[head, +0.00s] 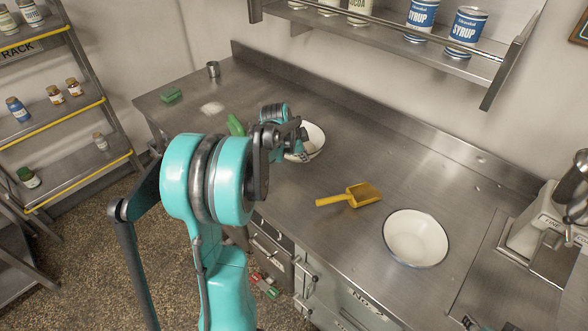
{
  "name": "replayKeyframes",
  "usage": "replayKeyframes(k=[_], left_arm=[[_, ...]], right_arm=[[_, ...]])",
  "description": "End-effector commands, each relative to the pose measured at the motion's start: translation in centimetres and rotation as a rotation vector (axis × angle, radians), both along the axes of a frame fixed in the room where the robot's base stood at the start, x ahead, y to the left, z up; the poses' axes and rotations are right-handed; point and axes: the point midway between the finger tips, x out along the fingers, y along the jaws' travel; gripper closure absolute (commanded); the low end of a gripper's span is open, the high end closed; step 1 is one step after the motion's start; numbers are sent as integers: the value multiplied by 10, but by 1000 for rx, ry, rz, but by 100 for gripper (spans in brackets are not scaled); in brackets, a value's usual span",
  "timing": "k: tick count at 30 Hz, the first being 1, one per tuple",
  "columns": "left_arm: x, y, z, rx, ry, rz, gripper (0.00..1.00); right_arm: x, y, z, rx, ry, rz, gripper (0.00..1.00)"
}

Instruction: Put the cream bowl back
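A cream-white bowl (314,141) stands on the steel counter at the middle back, partly hidden behind my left gripper. A second white bowl (416,239) with a dark blue rim sits upright and empty at the counter's front right. My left gripper (301,146) is at the left side of the farther bowl, overlapping its rim in the picture. The arm and wrist hide much of the fingers, so I cannot tell whether they grip the rim.
A yellow scoop (352,195) lies on the counter (290,207) between the bowls. A green sponge (171,95) and metal cup (213,69) are at the back left. A mixer-like machine (545,225) stands at the right. A shelf (400,45) with syrup cans overhangs the back. A rack (75,115) stands left.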

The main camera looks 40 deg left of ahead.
Motion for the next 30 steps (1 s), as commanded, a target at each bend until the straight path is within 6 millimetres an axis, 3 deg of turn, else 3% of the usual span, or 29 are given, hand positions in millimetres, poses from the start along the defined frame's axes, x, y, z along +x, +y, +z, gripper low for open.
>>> replayKeyframes(k=[3,8,11,18,29,30], left_arm=[[-11,20,-14,0,-1,4,100],[-16,30,-21,0,-2,1,100],[-17,31,-26,0,-1,0,100],[-17,30,-60,0,-1,-1,100],[-17,30,-63,0,-1,-1,100],[-17,30,-65,0,0,-1,95]], right_arm=[[0,0,-7,0,0,0,60],[0,0,-9,0,0,0,60],[0,0,-11,0,0,0,60],[0,0,-24,0,0,0,60],[0,0,-26,0,0,0,60],[0,0,-26,0,0,0,60]])
